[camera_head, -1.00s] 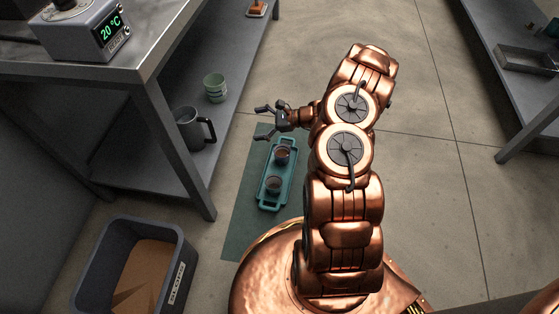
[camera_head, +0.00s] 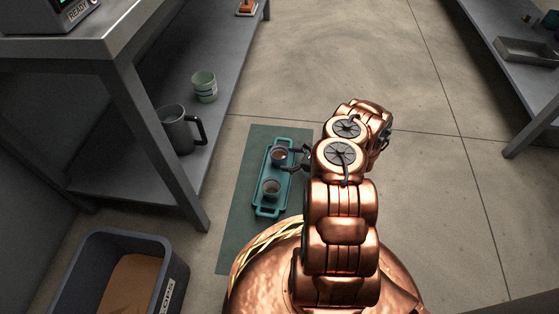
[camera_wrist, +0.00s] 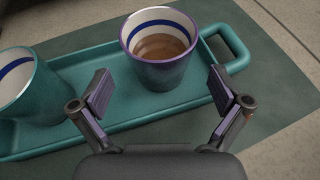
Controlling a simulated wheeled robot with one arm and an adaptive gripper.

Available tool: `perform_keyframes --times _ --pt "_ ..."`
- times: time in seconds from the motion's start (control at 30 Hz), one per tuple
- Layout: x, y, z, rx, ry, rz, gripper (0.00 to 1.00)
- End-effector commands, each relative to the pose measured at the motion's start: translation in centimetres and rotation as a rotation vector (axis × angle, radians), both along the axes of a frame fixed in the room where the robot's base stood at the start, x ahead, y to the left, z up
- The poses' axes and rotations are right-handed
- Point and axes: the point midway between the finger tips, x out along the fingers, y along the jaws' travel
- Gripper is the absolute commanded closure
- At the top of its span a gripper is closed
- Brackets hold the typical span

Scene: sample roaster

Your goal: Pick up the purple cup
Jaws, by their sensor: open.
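The purple cup (camera_wrist: 158,68) stands upright on the teal tray (camera_wrist: 82,138), near its handle end in the wrist view. It has a white inside with a blue ring and holds brown liquid. In the head view the purple cup (camera_head: 279,156) is at the tray's far end. My gripper (camera_wrist: 162,92) is open, its two fingers apart on the near left and near right of the purple cup, with no clear contact. In the head view my gripper (camera_head: 293,158) is low at the tray's right side, partly hidden by my arm.
A teal cup (camera_wrist: 22,85) stands on the same tray beside the purple cup. The tray lies on a dark green mat (camera_head: 238,210) on the floor. A shelf unit at left holds a grey pitcher (camera_head: 177,130) and a pale green cup (camera_head: 204,86). Open floor lies beyond.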

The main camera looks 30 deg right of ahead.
Motion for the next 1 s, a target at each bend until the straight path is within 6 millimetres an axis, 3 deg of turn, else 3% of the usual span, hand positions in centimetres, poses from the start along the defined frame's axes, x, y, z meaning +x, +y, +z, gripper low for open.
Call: perform_keyframes --times 0.5,0.8,1.0 --pt "3.8 2.0 -2.5 -0.003 0.0 -0.003 0.01" --pt "4.1 2.1 -2.4 -0.001 0.0 -0.005 0.01" --pt "4.1 2.1 -2.4 -0.001 0.0 -0.005 0.21"
